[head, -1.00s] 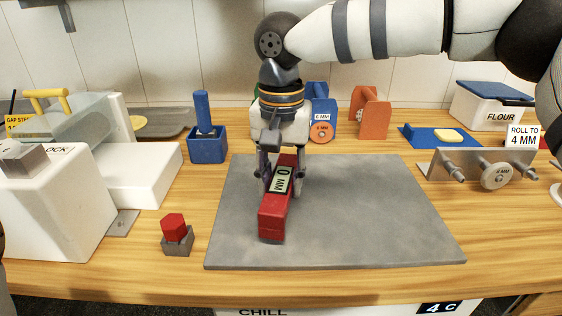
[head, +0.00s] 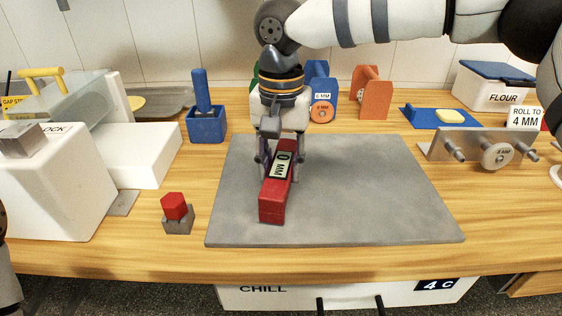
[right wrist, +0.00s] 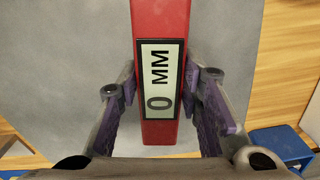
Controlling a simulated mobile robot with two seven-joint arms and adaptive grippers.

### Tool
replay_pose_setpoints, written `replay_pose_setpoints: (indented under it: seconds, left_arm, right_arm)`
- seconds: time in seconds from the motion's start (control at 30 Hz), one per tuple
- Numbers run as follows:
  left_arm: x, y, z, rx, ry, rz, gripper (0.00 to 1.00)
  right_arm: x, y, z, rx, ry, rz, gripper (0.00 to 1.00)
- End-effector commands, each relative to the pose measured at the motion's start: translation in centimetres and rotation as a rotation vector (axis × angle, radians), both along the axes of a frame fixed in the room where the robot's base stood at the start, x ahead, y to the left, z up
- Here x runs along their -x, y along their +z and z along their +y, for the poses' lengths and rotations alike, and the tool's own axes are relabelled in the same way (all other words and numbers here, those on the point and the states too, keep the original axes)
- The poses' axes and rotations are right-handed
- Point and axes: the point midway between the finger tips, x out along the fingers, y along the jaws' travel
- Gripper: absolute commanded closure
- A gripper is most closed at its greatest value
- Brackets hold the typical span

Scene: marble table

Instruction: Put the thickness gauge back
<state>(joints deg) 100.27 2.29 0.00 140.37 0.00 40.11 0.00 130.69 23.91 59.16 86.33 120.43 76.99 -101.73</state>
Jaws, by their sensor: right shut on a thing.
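The thickness gauge, a red bar with a display reading 0 MM (head: 273,205), is over the grey slab (head: 370,200), left of the slab's middle. It seems to rest on the slab, but I cannot be sure of contact. My right gripper (head: 281,172) points down from above and is shut on the gauge, one finger on each long side. In the right wrist view, the gauge (right wrist: 160,25) runs between the purple-padded fingers (right wrist: 165,105), its display facing up. My left gripper is not in view.
A red hexagonal piece in a grey holder (head: 178,225) stands left of the slab. A blue holder (head: 206,130), white blocks (head: 60,195) and a tray are at left. Blue and orange stands (head: 370,95) are behind. A metal roller bracket (head: 470,150) and flour bin (head: 490,95) are right.

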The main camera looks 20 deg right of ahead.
Motion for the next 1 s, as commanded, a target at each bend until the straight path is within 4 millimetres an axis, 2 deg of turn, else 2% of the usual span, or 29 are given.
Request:
replay_pose_setpoints:
  seconds: [0.47,0.5,0.57,0.87,1.0]
  left_arm:
    - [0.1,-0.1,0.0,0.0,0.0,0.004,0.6]
    - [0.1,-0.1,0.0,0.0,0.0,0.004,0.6]
    - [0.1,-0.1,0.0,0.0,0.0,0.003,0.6]
    - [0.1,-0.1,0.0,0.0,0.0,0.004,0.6]
    - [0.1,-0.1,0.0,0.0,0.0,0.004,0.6]
  right_arm:
    - [0.0,-0.9,0.0,0.0,0.0,0.0,1.0]
    - [0.0,-0.9,0.0,0.0,0.0,0.0,0.58]
    - [0.0,-0.9,0.0,0.0,0.0,-0.001,0.45]
    - [0.0,-0.9,0.0,0.0,0.0,0.0,0.44]
    - [-0.1,1.1,0.0,0.0,-0.001,-0.004,0.44]
